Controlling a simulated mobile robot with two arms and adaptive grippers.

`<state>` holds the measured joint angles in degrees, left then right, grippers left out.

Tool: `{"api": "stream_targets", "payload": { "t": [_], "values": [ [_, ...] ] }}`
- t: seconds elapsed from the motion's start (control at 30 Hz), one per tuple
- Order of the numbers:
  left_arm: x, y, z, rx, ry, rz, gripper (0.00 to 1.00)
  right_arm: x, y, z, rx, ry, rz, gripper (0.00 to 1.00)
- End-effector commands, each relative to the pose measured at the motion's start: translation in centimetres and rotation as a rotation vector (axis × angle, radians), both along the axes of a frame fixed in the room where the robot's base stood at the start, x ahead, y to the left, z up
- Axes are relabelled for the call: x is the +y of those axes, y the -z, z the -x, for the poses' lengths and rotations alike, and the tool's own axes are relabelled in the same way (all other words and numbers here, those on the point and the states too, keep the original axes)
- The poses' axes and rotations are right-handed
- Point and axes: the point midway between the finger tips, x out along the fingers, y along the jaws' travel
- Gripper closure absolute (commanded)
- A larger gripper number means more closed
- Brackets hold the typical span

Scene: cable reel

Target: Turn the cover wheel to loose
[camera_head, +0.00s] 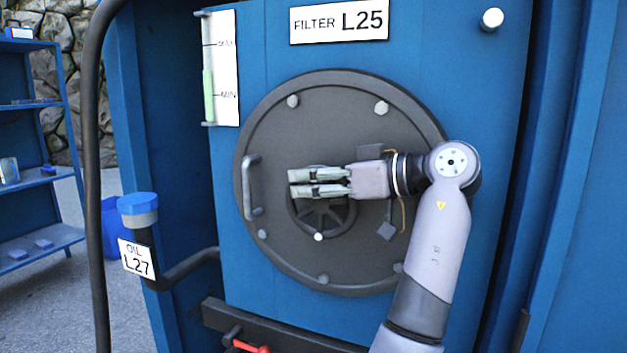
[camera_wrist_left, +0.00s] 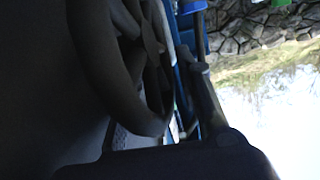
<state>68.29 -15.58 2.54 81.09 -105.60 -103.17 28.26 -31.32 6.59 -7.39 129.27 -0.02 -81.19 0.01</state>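The cover wheel (camera_head: 345,222) is a dark, spoked hand wheel in the middle of the round grey cover (camera_head: 300,118). A small white dot (camera_head: 318,237) sits at its lower rim. My left gripper (camera_head: 290,183) lies sideways in front of the wheel's upper part, fingers pointing left, hiding the top of the rim. Its two fingers are close together, with only a thin slit between them. I see nothing held; contact with the wheel cannot be told. In the left wrist view a dark curved rim with spokes (camera_wrist_left: 120,80) is very close. My right gripper is not in view.
A bar handle (camera_head: 247,187) stands out at the cover's left. An oil filler with a blue cap (camera_head: 138,205) and a pipe are at lower left. A level gauge (camera_head: 208,85) is at upper left. A dark hose (camera_head: 93,150) runs down the left side. A red handle (camera_head: 250,347) is below.

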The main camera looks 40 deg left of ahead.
Motion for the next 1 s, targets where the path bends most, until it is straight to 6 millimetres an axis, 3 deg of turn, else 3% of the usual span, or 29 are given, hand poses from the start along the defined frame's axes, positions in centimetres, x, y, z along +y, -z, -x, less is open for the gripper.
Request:
{"api": "stream_targets", "payload": {
  "t": [0.17, 0.6, 1.0],
  "values": [
    [-0.6, -0.1, -0.1, 0.000, 0.000, 0.000, 0.68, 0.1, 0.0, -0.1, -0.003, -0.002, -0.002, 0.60],
    [-6.8, -1.4, -0.9, 0.000, 0.002, 0.000, 0.68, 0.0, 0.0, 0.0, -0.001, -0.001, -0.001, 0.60],
    [-7.4, -1.5, -0.9, 0.000, 0.001, 0.000, 0.68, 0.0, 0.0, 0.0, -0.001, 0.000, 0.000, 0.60]
  ]
}}
